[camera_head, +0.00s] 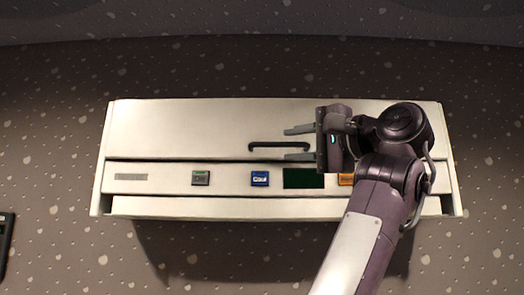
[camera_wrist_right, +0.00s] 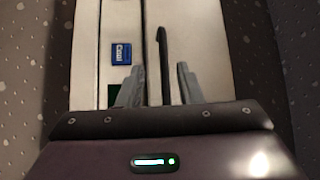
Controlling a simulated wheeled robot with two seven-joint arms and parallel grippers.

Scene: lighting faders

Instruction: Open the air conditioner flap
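The air conditioner (camera_head: 150,178) is a long off-white box on the wall. Its wide upper panel, the flap (camera_head: 180,130), looks flush with the body. A black bar handle (camera_head: 262,146) sits near the flap's lower edge. My right gripper (camera_head: 288,144) is open at the handle's right part, one finger above it and one below. In the right wrist view the black handle (camera_wrist_right: 162,45) runs between the two open fingertips (camera_wrist_right: 158,72), with gaps on both sides. The handle's right end is partly hidden by the gripper in the head view. My left gripper is out of view.
A strip below the flap carries a grey-green button (camera_head: 200,178), a blue button (camera_head: 260,179), a dark green display (camera_head: 303,179) and an orange button (camera_head: 346,180) partly covered by my arm. A dark device (camera_head: 6,235) shows at the left edge. The speckled wall is otherwise clear.

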